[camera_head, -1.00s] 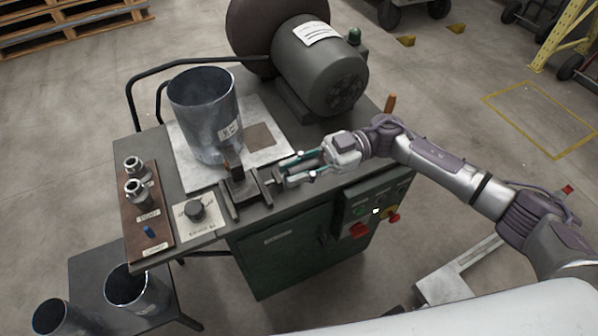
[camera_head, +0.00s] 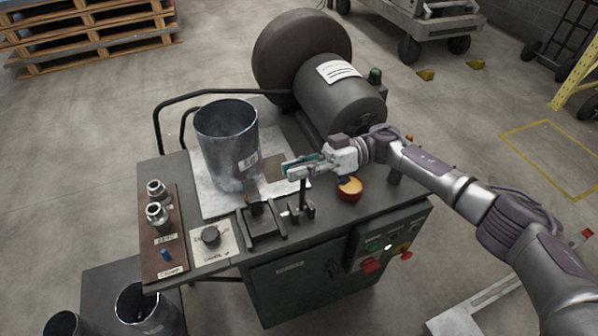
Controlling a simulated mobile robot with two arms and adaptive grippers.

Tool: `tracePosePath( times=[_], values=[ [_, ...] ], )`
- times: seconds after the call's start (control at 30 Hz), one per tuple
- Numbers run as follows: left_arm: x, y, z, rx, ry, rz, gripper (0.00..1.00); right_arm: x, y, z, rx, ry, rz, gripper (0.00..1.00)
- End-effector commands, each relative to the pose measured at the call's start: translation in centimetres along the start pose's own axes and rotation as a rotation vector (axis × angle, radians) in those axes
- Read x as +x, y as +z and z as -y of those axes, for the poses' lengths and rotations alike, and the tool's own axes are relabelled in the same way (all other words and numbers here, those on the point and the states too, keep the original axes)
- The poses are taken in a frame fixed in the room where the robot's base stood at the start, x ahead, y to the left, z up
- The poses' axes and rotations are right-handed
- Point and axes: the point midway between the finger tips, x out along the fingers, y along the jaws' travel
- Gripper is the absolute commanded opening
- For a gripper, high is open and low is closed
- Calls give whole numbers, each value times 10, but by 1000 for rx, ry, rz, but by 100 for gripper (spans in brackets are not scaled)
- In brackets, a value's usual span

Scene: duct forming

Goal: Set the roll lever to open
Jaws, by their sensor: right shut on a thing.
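My right gripper (camera_head: 291,170) reaches in from the right over the green machine's top. It is shut on the upper end of a dark upright lever (camera_head: 303,192), which I take to be the roll lever. The lever rises nearly vertical from a small bracket (camera_head: 301,211) beside a dark slotted block (camera_head: 262,222). The fingers hide the lever's top. My left gripper is not in view.
A metal duct cylinder (camera_head: 226,140) stands on a light plate behind the block. An orange-red rounded part (camera_head: 349,189) sits below my right wrist. A grey motor (camera_head: 340,95) is behind.

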Motion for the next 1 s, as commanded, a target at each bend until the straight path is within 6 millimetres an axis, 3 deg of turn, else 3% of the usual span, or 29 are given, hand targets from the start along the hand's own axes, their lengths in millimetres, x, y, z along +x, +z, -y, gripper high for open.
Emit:
tracePosePath(
  times=[0.3, 0.33, 0.47, 0.8, 1.0],
  values=[
    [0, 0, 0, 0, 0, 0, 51, 0, 1, 0, 4, 2, 0, 0],
    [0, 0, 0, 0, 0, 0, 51, 0, 1, 0, 4, 2, 0, 27],
    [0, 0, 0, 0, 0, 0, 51, 0, 1, 0, 3, 1, 0, 49],
    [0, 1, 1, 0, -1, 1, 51, 0, -2, 1, 0, 0, 0, 50],
    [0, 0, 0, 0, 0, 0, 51, -1, -28, 11, -4, 0, 0, 50]
  ],
)
